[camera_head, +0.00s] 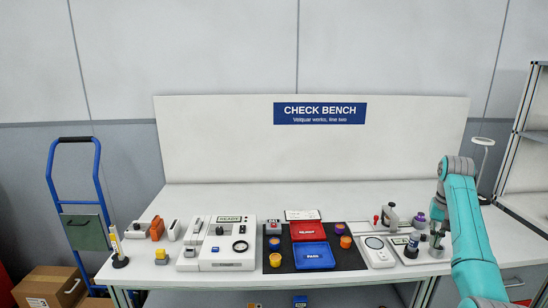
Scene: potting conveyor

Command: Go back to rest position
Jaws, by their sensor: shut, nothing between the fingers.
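My teal arm rises at the right side of the bench and bends over at the top, with its far end pointing down. My gripper (437,244) is small and dark at the lower end, over the right end of the white bench (210,201). It is shut and holds nothing that I can see. I cannot tell whether the gripper touches the bench top.
Red (309,231) and blue (314,256) trays lie on a black mat (350,262) with several orange and purple pieces. A white test fixture (228,256) stands to the left. A blue hand truck (97,177) is left of the bench, shelving (518,130) right. The rear bench top is mostly clear.

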